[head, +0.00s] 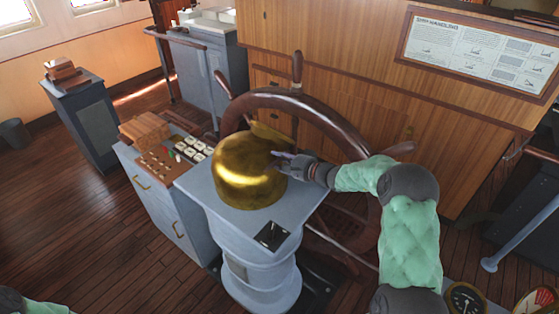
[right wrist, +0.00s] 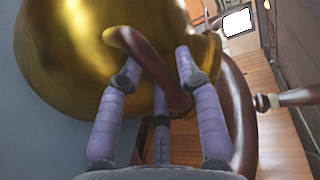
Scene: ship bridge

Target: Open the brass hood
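The brass hood (head: 245,172) is a shiny gold dome sitting closed on top of the grey binnacle stand (head: 250,217). In the right wrist view the hood (right wrist: 70,80) fills the upper left, and a curved brown handle (right wrist: 152,65) stands out from its side. My right gripper (head: 283,156) is at the hood's right side. Its purple fingers (right wrist: 158,62) are extended and spread, with the handle between them; firm contact does not show. My left gripper is not in view; only a bit of my left arm shows at the bottom left corner.
The wooden ship's wheel (head: 310,108) stands close behind and right of the hood, near my right forearm. A grey cabinet with a control panel (head: 185,150) adjoins at left. Gauges (head: 465,298) are at bottom right. The floor at left (head: 70,215) is clear.

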